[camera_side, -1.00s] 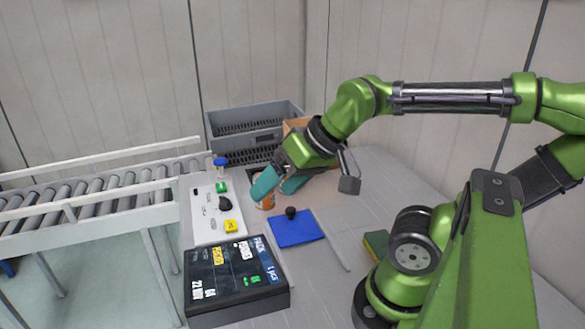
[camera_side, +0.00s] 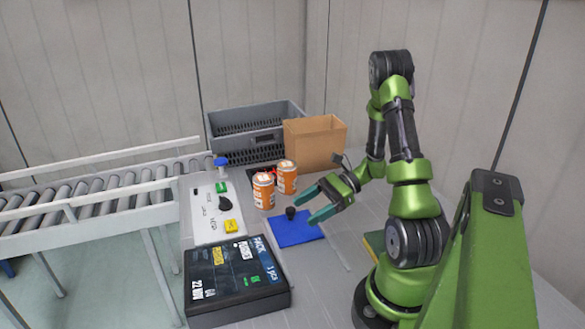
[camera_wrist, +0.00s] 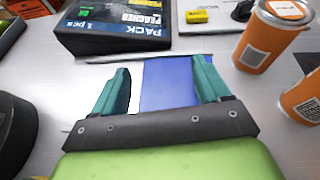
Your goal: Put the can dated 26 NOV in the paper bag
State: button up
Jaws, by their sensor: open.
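Two orange cans stand upright side by side on the table: the left can (camera_side: 263,191) and the right can (camera_side: 287,178). In the wrist view one can (camera_wrist: 272,36) is at the upper right and another (camera_wrist: 304,98) is cut by the right edge. Their dates are too small to read. The brown paper bag (camera_side: 315,143) stands open behind them. My gripper (camera_side: 315,203) is open and empty, to the right of the cans and above the blue mat; its fingers (camera_wrist: 162,90) also frame the mat in the wrist view.
A dark display box (camera_side: 235,280) reads "PACK 1 pcs", "PEACHES" and "22 NOV".

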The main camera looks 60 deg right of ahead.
jog(key=d+m+t, duration=0.1)
jog(key=d, duration=0.1)
jog(key=d+f+m+t+h, duration=0.1)
jog(key=m+t, duration=0.1)
jog(key=d+f+m+t, duration=0.1)
jog(key=d+t, duration=0.1)
jog(key=shift+w+d+m+h, duration=0.2)
jog(key=shift+d+m+h, duration=0.15)
jog(key=shift+m+h, duration=0.05)
jog(key=d+t, duration=0.1)
jog(key=w+d+r+m+t+h, duration=0.1)
jog(key=w+d+r+t+h, duration=0.1)
jog(key=d, duration=0.1)
jog(key=shift+r+m, duration=0.25)
jog(key=shift+m, duration=0.05)
send_near(257, 182)
jog(key=w, duration=0.1)
jog(key=w+f, duration=0.1)
jog(key=w, duration=0.2)
jog(key=shift+w+d+f, duration=0.2)
jog(key=shift+w+d, duration=0.15)
jog(key=shift+d, duration=0.05)
jog(key=x, duration=0.6)
jog(key=shift+w, duration=0.2)
